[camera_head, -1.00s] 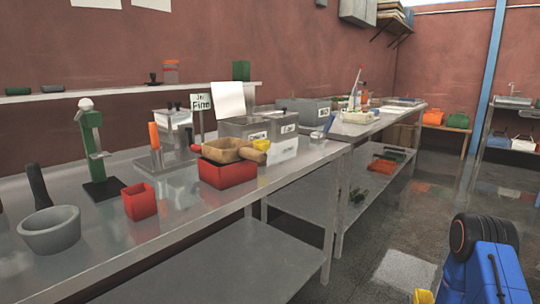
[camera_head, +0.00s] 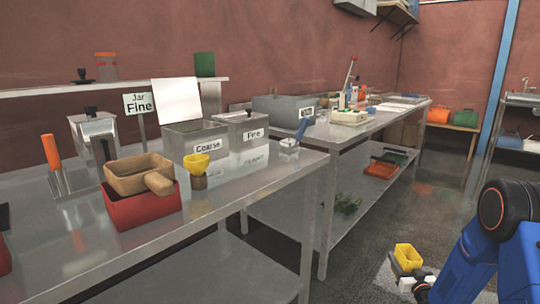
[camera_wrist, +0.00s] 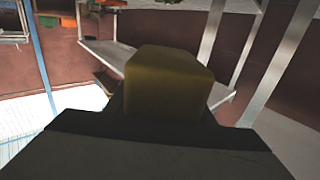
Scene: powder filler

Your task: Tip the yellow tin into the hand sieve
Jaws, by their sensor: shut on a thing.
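The yellow tin (camera_head: 408,254) is held upright over the floor at the lower right of the head view. My gripper (camera_head: 407,269) is shut on it. In the wrist view the tin (camera_wrist: 168,85) stands dark between the fingers; what it holds cannot be seen there. The hand sieve (camera_head: 139,170), a wooden square frame with a round handle, rests on top of a red box (camera_head: 145,210) on the steel bench at left. The gripper is well to the right of the sieve, apart from it and off the bench.
The steel bench (camera_head: 225,205) also carries a yellow funnel (camera_head: 201,160) on a small jar, beside the sieve's handle. Bins marked Coarse (camera_head: 195,145) and Fine (camera_head: 248,134) stand behind. A second bench (camera_head: 385,130) runs further back. Floor around the tin is clear.

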